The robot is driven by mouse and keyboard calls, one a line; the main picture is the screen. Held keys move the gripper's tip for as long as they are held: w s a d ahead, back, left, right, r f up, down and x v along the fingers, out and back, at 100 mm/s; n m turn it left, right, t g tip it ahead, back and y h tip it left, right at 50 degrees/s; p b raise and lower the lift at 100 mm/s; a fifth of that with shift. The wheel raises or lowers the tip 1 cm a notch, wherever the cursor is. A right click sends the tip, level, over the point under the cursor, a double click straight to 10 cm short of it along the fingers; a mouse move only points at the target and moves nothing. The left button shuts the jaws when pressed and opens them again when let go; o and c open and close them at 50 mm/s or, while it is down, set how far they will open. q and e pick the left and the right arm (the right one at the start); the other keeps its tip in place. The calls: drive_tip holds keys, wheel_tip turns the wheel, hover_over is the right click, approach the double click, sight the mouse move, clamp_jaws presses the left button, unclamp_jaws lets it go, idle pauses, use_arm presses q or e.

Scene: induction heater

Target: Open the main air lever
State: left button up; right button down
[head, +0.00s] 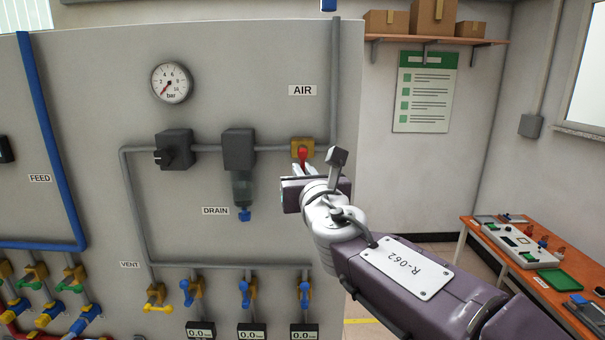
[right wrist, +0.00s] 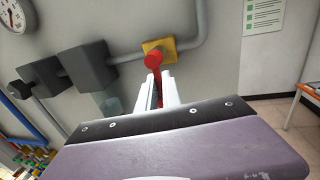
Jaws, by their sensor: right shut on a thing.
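The main air lever (head: 303,154) is a red handle on a yellow valve body (head: 296,144) below the AIR label (head: 302,90). In the right wrist view the red lever (right wrist: 154,62) hangs down from its yellow valve (right wrist: 165,46), with its lower end between my fingers. My right gripper (head: 303,170) is shut on the lever from below; its white fingertips (right wrist: 161,88) lie on both sides of the handle. The lower part of the lever is hidden by the fingers. My left gripper is not in view.
A pressure gauge (head: 171,82), its needle low, is on the grey panel. A black regulator knob (head: 174,150) and a filter (head: 239,150) sit left of the valve. Several small valves line the bottom. A workbench (head: 490,240) stands at right.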

drive_tip(key=shift+w+a+f, duration=0.1)
drive_tip(key=shift+a+f, duration=0.05)
drive_tip(key=shift+f, duration=0.45)
drive_tip(key=shift+a+f+m+b, duration=0.15)
drive_tip(key=shift+m+b, duration=0.25)
drive_tip(key=shift+b, duration=0.35)
drive_tip(key=shift+a+r+m+t+h+b, duration=0.65)
drive_tip(key=shift+m+b, duration=1.05)
drive_tip(key=shift+m, duration=1.5)
drive_tip(key=shift+a+r+m+t+h+b, duration=0.2)
drive_tip(key=shift+a+r+m+h+b, duration=0.3)
drive_tip(key=shift+r+m+b, duration=1.8)
drive_tip(key=shift+a+f+m+t+h+b, duration=0.5)
drive_tip(key=shift+m+b, duration=0.6)
drive_tip(key=shift+m, duration=3)
drive_tip(key=shift+d+r, duration=0.1)
drive_tip(key=shift+r, duration=0.05)
